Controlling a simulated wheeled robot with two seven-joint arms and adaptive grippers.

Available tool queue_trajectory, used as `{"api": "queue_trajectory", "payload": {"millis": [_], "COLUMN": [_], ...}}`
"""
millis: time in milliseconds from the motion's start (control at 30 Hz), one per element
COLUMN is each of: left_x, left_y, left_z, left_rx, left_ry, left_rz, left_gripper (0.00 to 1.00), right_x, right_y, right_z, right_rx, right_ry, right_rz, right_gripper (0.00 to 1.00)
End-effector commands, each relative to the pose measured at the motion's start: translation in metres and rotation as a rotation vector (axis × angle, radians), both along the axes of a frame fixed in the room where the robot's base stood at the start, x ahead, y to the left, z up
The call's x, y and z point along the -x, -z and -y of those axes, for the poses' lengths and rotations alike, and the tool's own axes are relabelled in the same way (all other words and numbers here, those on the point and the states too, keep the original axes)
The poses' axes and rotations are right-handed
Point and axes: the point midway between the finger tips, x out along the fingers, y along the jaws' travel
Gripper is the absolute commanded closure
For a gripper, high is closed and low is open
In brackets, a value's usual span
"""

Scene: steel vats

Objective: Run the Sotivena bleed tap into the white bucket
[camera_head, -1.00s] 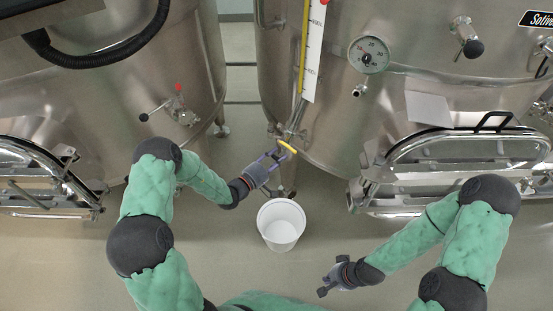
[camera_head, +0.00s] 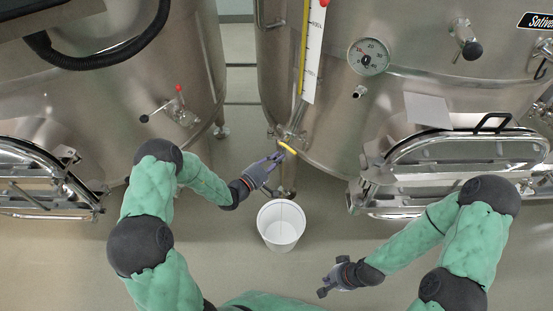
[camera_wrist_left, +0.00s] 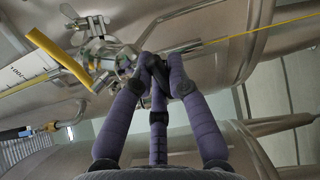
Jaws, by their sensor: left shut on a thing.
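The bleed tap with its yellow lever (camera_head: 287,147) is at the lower front of the Sotivena vat, below the scale. In the left wrist view the yellow lever (camera_wrist_left: 60,55) is at upper left, beside steel fittings. My left gripper (camera_head: 276,160) is at the tap, just below the lever. In the left wrist view its fingertips (camera_wrist_left: 160,70) are closed together on a small part of the fittings, mostly hidden between them. The white bucket (camera_head: 263,222) stands upright on the floor below. A thin dark line crosses its inside. My right gripper (camera_head: 328,284) is apart from everything, its fingers apparently spread.
The Sotivena vat (camera_head: 420,95) has a dial gauge (camera_head: 369,56) and a hatch (camera_head: 455,150) at right. Another steel vat (camera_head: 95,105) with a red-knobbed valve (camera_head: 178,100) stands at left. The floor around the bucket is clear.

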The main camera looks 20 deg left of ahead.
Motion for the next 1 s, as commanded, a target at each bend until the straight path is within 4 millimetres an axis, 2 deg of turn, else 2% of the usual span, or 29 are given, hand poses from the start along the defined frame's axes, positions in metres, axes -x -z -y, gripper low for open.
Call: {"api": "queue_trajectory", "payload": {"millis": [1000], "left_x": [-0.001], "left_y": [0.002], "left_z": [-0.003], "left_rx": [0.839], "left_ry": [-0.001], "left_rz": [-0.412], "left_gripper": [1.0], "right_x": [0.0], "right_y": [-0.028], "right_z": [0.0], "right_rx": [0.0], "right_ry": [0.0], "right_rz": [0.0], "right_gripper": [1.0]}}
